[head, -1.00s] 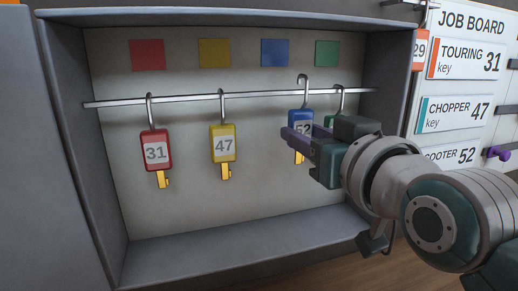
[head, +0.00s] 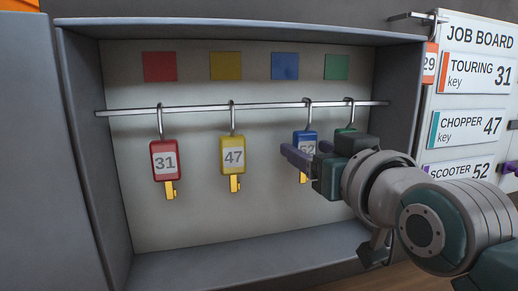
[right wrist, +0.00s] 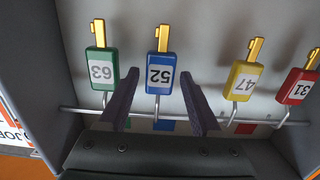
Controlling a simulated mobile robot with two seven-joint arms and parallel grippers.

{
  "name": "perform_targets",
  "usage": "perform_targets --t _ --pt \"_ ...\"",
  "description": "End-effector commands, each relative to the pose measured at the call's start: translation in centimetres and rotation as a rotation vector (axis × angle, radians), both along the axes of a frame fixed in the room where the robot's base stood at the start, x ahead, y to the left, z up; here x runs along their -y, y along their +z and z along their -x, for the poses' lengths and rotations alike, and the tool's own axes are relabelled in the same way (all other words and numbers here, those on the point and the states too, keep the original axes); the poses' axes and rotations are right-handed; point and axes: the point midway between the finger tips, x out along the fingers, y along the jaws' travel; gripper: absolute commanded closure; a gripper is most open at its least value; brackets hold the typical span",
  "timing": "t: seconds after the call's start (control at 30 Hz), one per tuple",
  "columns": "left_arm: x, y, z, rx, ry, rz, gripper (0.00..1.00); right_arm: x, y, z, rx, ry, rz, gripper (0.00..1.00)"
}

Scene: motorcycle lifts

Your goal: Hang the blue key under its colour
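The blue key (head: 304,138), tagged 52, hangs by its hook on the rail (head: 200,108). In the head view its hook appears slightly right of the blue square (head: 285,66). In the right wrist view the blue key (right wrist: 159,74) hangs between the fingers of my right gripper (right wrist: 160,103), with gaps on both sides. That gripper is open. In the head view my right gripper (head: 302,160) partly covers the blue tag. My left gripper is not in view.
The red key (head: 164,160) and yellow key (head: 233,156) hang to the left. The green key (right wrist: 101,69) hangs close beside the blue one, mostly hidden by my arm in the head view. Cabinet walls (head: 80,130) bound the space. A job board (head: 475,100) stands at right.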

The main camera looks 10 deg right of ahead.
Motion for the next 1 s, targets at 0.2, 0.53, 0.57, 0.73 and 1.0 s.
perform_targets --t 0.2,0.53,0.57,0.73,1.0 --pt "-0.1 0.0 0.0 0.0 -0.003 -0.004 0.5 0.0 0.0 0.0 0.0 0.0 0.0 0.21" --pt "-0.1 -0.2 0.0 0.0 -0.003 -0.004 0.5 0.1 -0.1 1.6 -0.001 0.0 0.0 0.21" --pt "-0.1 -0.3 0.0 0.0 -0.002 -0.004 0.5 0.1 -0.1 2.0 -0.002 0.0 0.0 0.21" --pt "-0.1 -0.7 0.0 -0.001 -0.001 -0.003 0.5 0.2 0.1 5.2 -0.002 0.0 0.0 0.21" --pt "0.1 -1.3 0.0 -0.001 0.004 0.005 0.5 0.3 0.4 9.2 -0.001 0.0 0.0 0.21"
